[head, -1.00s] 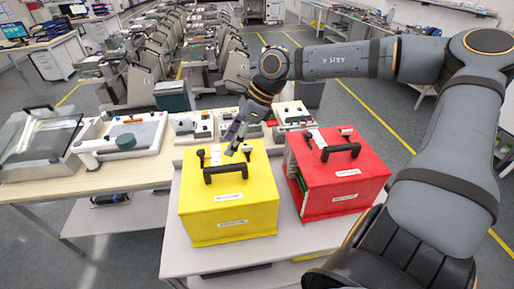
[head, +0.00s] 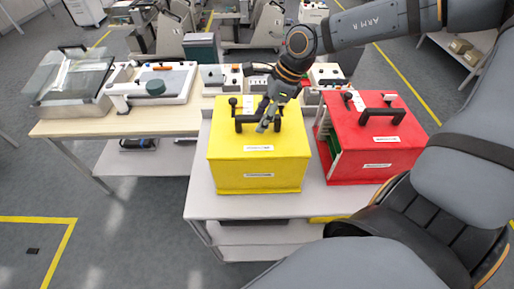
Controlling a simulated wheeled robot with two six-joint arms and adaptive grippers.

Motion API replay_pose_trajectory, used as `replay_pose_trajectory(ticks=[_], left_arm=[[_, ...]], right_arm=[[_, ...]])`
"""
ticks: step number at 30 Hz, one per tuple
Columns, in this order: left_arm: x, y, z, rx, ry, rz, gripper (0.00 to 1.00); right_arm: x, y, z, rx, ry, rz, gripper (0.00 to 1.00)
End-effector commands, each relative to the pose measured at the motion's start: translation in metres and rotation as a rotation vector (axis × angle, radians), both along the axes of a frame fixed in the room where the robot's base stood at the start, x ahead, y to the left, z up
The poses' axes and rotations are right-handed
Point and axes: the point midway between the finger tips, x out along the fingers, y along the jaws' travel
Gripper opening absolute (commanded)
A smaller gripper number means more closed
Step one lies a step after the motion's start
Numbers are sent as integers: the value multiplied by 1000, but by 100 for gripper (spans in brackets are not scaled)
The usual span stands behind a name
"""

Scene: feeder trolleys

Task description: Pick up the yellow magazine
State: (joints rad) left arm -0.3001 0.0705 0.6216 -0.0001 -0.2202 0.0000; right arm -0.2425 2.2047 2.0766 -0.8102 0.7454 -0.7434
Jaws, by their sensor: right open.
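The yellow magazine (head: 258,168) is a box with a black handle and white labels, upright on the near trolley. My right gripper (head: 268,127) is open just over the top of the yellow magazine, at the right part of its black handle (head: 246,123). The fingers overlap the handle in this view, and I cannot tell whether they touch it. My left gripper is not in view.
A red magazine (head: 372,155) with a black handle stands close to the right of the yellow one. Both stand on the trolley top (head: 196,190). A wooden-topped table (head: 75,127) with devices adjoins at the back left. Open floor lies at the lower left.

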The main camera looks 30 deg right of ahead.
Motion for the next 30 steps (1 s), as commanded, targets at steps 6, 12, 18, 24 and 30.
replay_pose_trajectory(ticks=[6,12,18,24,30], left_arm=[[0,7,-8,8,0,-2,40],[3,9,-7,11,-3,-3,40],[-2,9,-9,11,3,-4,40],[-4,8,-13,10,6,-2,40],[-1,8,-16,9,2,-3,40]], right_arm=[[-1,4,-20,1,0,4,51],[-1,4,-19,1,-2,4,51],[-1,4,-20,1,-2,4,51],[-1,4,-21,1,-2,4,51],[0,4,-22,1,-2,4,51]])
